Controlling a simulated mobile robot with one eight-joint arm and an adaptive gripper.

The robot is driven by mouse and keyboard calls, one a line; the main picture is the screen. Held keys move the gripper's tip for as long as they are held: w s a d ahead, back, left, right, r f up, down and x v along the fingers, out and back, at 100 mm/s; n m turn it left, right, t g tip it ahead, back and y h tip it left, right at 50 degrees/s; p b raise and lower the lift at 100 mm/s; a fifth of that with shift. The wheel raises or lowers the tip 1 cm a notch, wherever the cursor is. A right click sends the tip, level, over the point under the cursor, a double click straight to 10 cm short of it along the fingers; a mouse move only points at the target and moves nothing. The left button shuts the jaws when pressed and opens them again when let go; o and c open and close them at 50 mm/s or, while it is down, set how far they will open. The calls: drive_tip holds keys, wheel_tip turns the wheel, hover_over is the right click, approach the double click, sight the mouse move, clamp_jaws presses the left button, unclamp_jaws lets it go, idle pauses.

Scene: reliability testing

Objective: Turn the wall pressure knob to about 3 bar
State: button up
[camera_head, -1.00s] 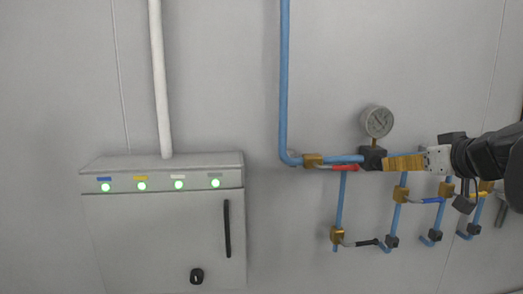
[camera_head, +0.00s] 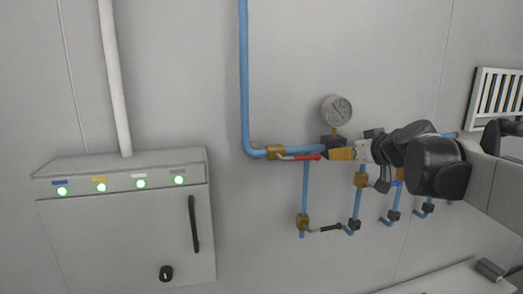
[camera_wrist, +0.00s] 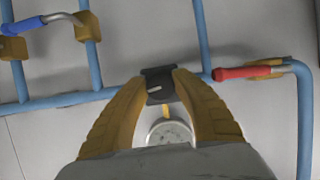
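The pressure knob is on a small black block (camera_head: 326,142) in the blue pipe on the wall, and it also shows in the wrist view (camera_wrist: 158,86) with a pale pointer mark. The round white gauge (camera_head: 337,110) stands above the block; its face is too small to read. It shows partly in the wrist view (camera_wrist: 170,132), between the fingers. My gripper (camera_wrist: 162,84) has its yellow fingers apart, one on each side of the knob. Whether they touch it is not clear. In the head view my gripper (camera_head: 341,154) comes from the right and partly covers the block.
A red-handled valve (camera_head: 300,157) sits on the pipe just left of the knob. A black-handled valve (camera_head: 322,228) is below. A blue-handled valve (camera_wrist: 22,26) is close by. A grey cabinet (camera_head: 110,235) with green lamps is at left. A table edge (camera_head: 440,280) is lower right.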

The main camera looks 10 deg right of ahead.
idle(0.5)
drive_tip(key=shift+d+f+m+y+b, duration=0.1)
drive_tip(key=shift+m+y+b, duration=0.65)
drive_tip(key=shift+m, duration=0.35)
drive_tip(key=shift+m+t+y+b, duration=0.3)
drive_tip(key=shift+m+y+b, duration=0.65)
drive_tip(key=shift+m, duration=0.65)
drive_tip(key=o, duration=1.2)
